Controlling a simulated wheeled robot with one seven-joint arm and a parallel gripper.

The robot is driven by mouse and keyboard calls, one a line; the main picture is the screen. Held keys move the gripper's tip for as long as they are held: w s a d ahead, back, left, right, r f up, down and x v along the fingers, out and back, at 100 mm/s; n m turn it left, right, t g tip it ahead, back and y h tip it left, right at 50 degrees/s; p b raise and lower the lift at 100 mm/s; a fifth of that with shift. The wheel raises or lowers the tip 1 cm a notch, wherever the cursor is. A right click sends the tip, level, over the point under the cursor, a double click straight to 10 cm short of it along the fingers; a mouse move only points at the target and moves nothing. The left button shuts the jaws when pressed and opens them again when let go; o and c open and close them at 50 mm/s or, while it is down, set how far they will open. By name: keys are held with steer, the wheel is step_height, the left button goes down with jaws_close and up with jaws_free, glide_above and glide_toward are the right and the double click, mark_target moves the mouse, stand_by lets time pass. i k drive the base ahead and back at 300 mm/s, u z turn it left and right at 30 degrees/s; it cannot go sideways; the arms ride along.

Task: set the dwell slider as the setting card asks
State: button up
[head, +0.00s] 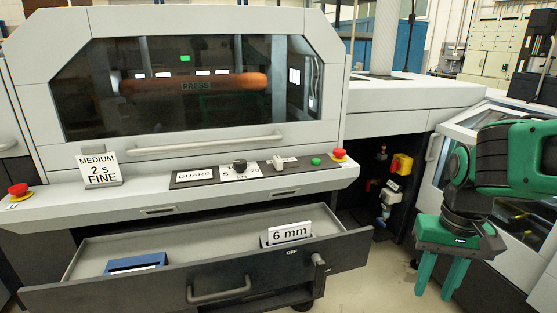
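The setting card (99,168) stands on the machine's front ledge at the left and reads "MEDIUM", "2 s", "FINE". A pale block-like control (278,164) sits on the dark control strip and looks like the dwell slider. The small label beside it is too small to read, so its setting cannot be told. A black knob (240,165) stands left of it on a white scale plate with "5" and "20" readable. My gripper (440,276) is at the far right, well away from the strip, fingers pointing down, open and empty.
An open drawer (85,295) juts out below the strip, holding a blue box (137,263) and a "6 mm" card (289,233). Red buttons (18,190) (339,154) flank the ledge, with a green button (316,161) nearby. The closed guard (190,86) has a handle above the strip.

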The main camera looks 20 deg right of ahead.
mark_target(277, 162)
steer(key=i, duration=0.95)
steer(key=u, duration=0.05)
